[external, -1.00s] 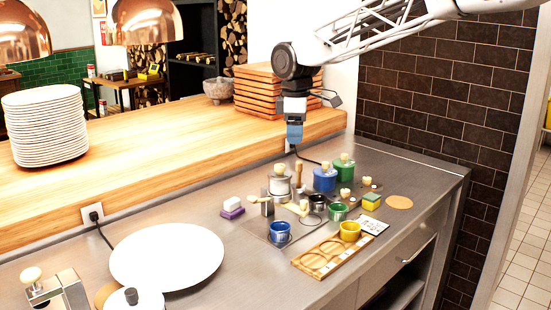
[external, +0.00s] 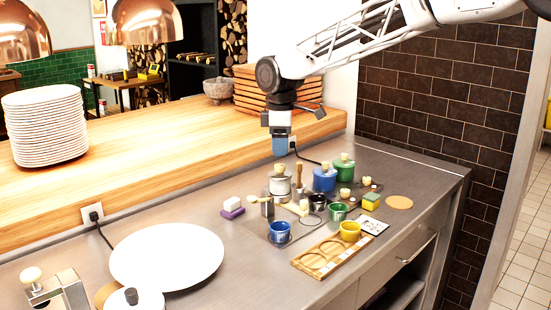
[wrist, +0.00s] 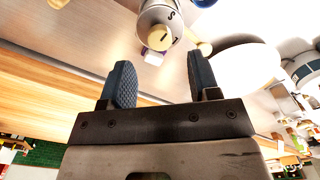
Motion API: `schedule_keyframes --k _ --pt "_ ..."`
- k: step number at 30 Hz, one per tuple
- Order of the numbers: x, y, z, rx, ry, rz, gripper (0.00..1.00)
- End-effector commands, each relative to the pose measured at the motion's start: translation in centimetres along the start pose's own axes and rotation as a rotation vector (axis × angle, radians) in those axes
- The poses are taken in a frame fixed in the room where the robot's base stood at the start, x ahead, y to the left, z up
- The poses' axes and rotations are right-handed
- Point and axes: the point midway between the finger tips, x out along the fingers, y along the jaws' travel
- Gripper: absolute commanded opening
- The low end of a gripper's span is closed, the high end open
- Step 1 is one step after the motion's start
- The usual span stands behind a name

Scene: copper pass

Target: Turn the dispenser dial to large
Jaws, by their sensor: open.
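The dispenser looks to be the pale metal canister (external: 280,184) with a cream knob on top, on the steel counter. In the wrist view the canister (wrist: 158,14) is cut by the top edge. Its cream dial (wrist: 158,38) sits beside dark markings, one of which reads as an S. I cannot tell which size the dial points at. My gripper (external: 280,150) hangs above the canister, pointing down. In the wrist view its blue fingers (wrist: 161,75) are apart with nothing between them, clear of the dial.
Close by stand a blue lidded pot (external: 324,180), a green one (external: 344,171), a blue cup (external: 280,233) and a white-and-purple block (external: 232,207). A wooden tray (external: 316,264) lies in front. A white plate (external: 167,256) is at left. The raised wooden ledge (external: 180,153) runs behind.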

Motion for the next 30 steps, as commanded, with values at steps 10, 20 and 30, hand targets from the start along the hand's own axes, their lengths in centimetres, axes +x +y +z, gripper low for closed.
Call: schedule_keyframes --k 10,20,30 --pt "4.1 0.0 0.0 0.000 -0.001 -0.001 0.56" --pt "5.7 0.0 0.0 0.000 0.000 0.000 0.56" --pt "5.7 0.0 0.0 0.000 0.000 0.000 0.39"
